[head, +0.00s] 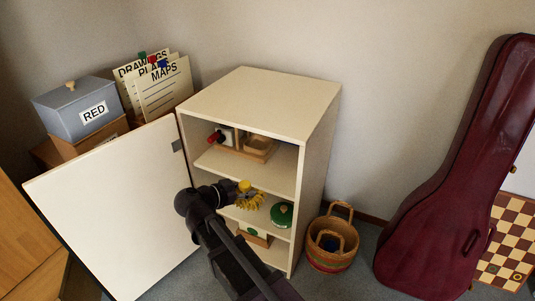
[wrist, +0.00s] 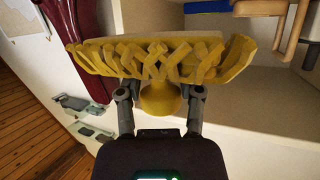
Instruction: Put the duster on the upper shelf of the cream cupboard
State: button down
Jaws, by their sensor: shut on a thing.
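The duster (head: 250,199) has a yellow fringe and a round yellow knob. My gripper (head: 240,188) is shut on the knob. In the wrist view the knob (wrist: 160,98) sits between the fingers and the woven yellow fringe (wrist: 165,62) spreads beyond them. The cream cupboard (head: 318,150) stands with its door (head: 115,215) swung open to the left. Its upper shelf (head: 255,172) carries a wooden tray and a red-and-white item. In the head view the duster shows against the opening below that shelf; I cannot tell how far inside it is.
A pot with a green lid (head: 282,214) stands on the lower shelf, right of the duster. A wooden tray (head: 257,148) fills the upper shelf's right part; a red item (head: 216,137) lies left of it. A basket (head: 332,243) and dark red instrument case (head: 450,180) stand right.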

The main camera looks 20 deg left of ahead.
send_over(273, 175)
jog(key=shift+s+d+f+b, duration=0.1)
jog(key=shift+s+f+b, duration=0.15)
jog(key=shift+f+b, duration=1.3)
jog(key=shift+f, duration=0.05)
notch_tip(273, 175, down, 3)
jog(key=b, duration=0.3)
jog(key=shift+f, duration=0.2)
jog(key=shift+w+f+b, duration=0.2)
jog(key=shift+f+b, duration=0.05)
jog(key=shift+b, duration=0.2)
jog(key=shift+f, duration=0.15)
